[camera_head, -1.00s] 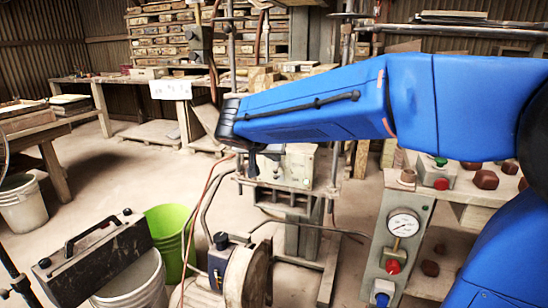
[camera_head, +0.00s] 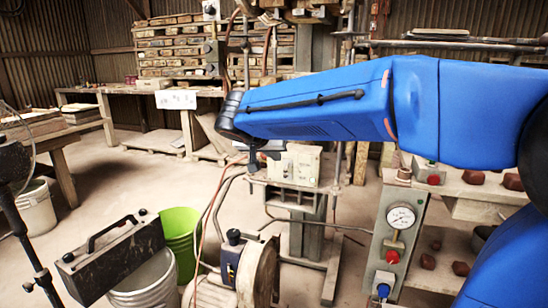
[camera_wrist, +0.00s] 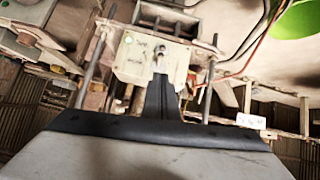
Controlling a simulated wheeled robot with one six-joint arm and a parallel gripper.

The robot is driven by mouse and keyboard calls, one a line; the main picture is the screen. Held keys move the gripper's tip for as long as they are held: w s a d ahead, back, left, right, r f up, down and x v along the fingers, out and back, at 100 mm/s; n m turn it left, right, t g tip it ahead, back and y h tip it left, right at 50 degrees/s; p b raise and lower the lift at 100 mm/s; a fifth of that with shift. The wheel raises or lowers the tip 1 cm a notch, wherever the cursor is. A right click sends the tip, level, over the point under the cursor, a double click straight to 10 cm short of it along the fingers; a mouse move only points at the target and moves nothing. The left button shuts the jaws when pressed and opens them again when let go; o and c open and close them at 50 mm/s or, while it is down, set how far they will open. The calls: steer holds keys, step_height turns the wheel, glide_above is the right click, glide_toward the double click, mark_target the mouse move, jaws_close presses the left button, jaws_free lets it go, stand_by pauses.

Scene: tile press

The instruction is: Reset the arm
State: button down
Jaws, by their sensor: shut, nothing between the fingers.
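My blue arm (camera_head: 315,100) reaches from the right edge of the head view to the middle, nearly level, with a black joint at its left end. My gripper (camera_wrist: 161,84) shows in the wrist view as a dark, narrow pair of fingers, shut with nothing between them. In the head view only a small dark part of it shows below the black joint. Behind it stands the press, with a pale box (camera_head: 296,165) on its frame; the box also shows in the wrist view (camera_wrist: 138,62). The gripper overlaps the box in the picture; I cannot tell the gap.
A gauge panel (camera_head: 397,245) with red and blue buttons stands at the lower right. A green bucket (camera_head: 181,240), a grey bucket (camera_head: 150,292) and a dark box with a handle (camera_head: 108,262) are at the lower left. Open floor (camera_head: 105,185) lies at the left.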

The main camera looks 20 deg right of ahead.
steer(key=s+d+f+n+g+y, duration=0.1)
steer(key=s+d+f+n+y, duration=0.1)
steer(key=s+f, duration=0.4)
steer(key=s+d+f+n+g+y, duration=0.1)
steer(key=s+f, duration=0.5)
steer(key=s, duration=1)
steer(key=s+d+f+n+g+y, duration=0.1)
steer(key=s+d+f+n+y, duration=0.1)
steer(key=s+f, duration=0.4)
steer(key=s+n+y, duration=0.1)
steer(key=s, duration=0.4)
steer(key=shift+s+d+f, duration=0.35)
steer(key=shift+f, duration=0.05)
